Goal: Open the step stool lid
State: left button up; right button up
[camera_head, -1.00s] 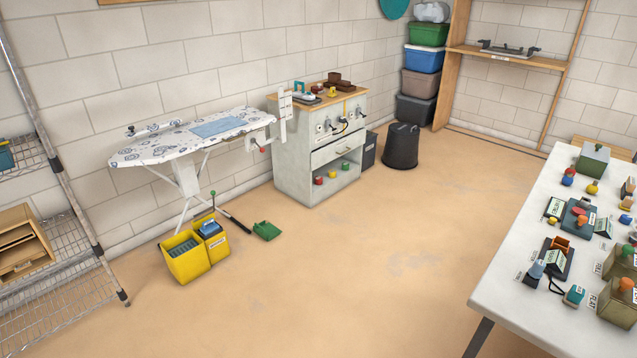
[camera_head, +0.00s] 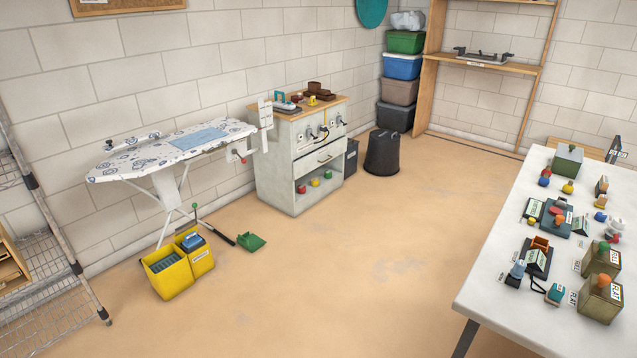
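I cannot make out a step stool for certain. A low wooden-topped piece (camera_head: 580,146) shows in the head view at the right, behind the far end of the white table and partly hidden by it. I cannot tell whether it is the step stool or has a lid. Neither of my grippers is in view.
The white table (camera_head: 500,265) at the right holds several small items. A grey cabinet (camera_head: 275,178), an ironing board (camera_head: 135,165) and a black bin (camera_head: 383,153) stand along the wall. Yellow buckets (camera_head: 172,277) and a green dustpan (camera_head: 250,242) are on the floor. The middle floor is clear.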

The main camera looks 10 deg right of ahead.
aim_at(384, 135)
jog(key=i+z, duration=0.1)
jog(key=i, duration=0.85)
jog(key=i+j, duration=0.2)
jog(key=i, duration=0.75)
jog(key=i+l+z, duration=0.25)
jog(key=i+z, duration=0.7)
jog(key=i, duration=0.3)
jog(key=i+j+z, duration=0.2)
jog(key=i+z, duration=0.3)
jog(key=i, duration=2.4)
jog(key=i+l+u, duration=0.1)
jog(key=i+u, duration=0.35)
jog(key=i+l+u, duration=0.35)
jog(key=i+u, duration=0.15)
jog(key=i+l+u, duration=0.45)
jog(key=i, duration=0.05)
